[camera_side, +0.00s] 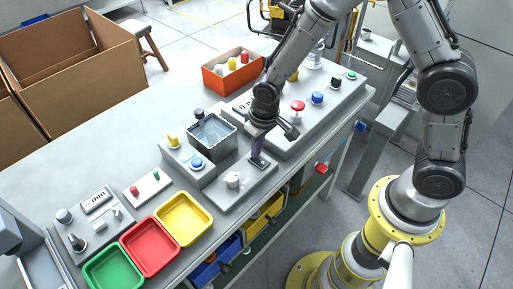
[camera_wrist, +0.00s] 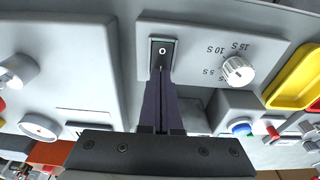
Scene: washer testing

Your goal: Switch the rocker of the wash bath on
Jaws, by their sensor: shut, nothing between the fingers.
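The wash bath (camera_side: 212,132) is a grey, water-filled basin on the bench in the side view. Its panel carries a black rocker (camera_wrist: 162,50) in a rectangular frame, with a round "O" mark on the end that shows. My gripper (camera_wrist: 161,72) is shut and empty, pointing down at the rocker. Its fingertips cover the rocker's other end in the wrist view, and I cannot tell whether they touch it. In the side view my gripper (camera_side: 257,154) stands right at the rocker, largely hiding it. A white dial (camera_wrist: 238,70) marked 5, 10 and 15 S sits beside it.
A blue button (camera_side: 197,163) and a yellow button (camera_side: 173,141) sit beside the bath. Yellow (camera_side: 183,220), red (camera_side: 150,248) and green (camera_side: 113,271) trays lie toward the front left. A panel with a red mushroom button (camera_side: 298,105) stands behind my gripper.

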